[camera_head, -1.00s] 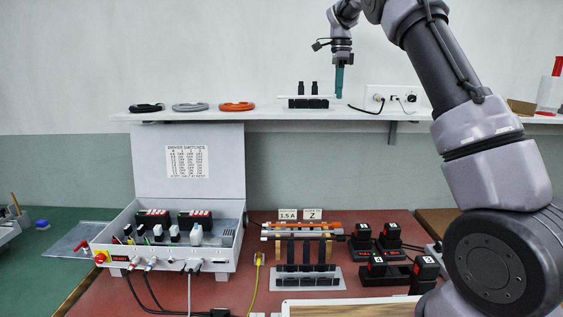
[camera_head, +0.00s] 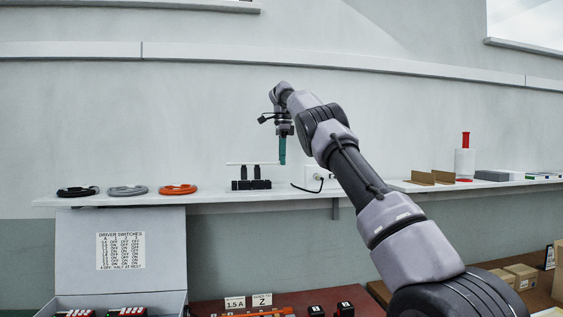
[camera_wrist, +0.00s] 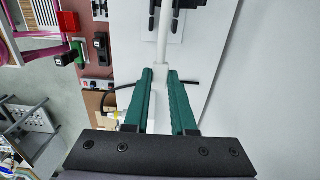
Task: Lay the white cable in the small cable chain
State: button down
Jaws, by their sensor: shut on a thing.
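My gripper (camera_head: 282,163), with teal fingers, is shut on the right end of the thin white cable (camera_head: 240,163). The cable sticks out straight and level to the left, above the shelf. Below it on the shelf stands a short black segmented cable chain (camera_head: 250,184) with two dark uprights, and the cable appears level with or just above their tops. In the wrist view the white cable (camera_wrist: 163,40) runs up from between the fingers (camera_wrist: 161,85), passing between the two dark uprights as seen from above. The chain there is partly cut off by the frame's top edge.
Black (camera_head: 77,191), grey (camera_head: 128,190) and orange (camera_head: 178,189) cable coils lie left on the shelf (camera_head: 215,198). A white socket box (camera_head: 320,178) with a dark plug lead stands right of the chain, close to my gripper. The wall behind is bare.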

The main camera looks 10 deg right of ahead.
jog(key=shift+f, duration=4)
jog(key=c, duration=0.7)
grip_release()
jog(key=shift+o, duration=0.2)
notch_tip(320, 180, up, 7)
jog(key=shift+d+r, duration=0.1)
jog(key=shift+r, duration=0.1)
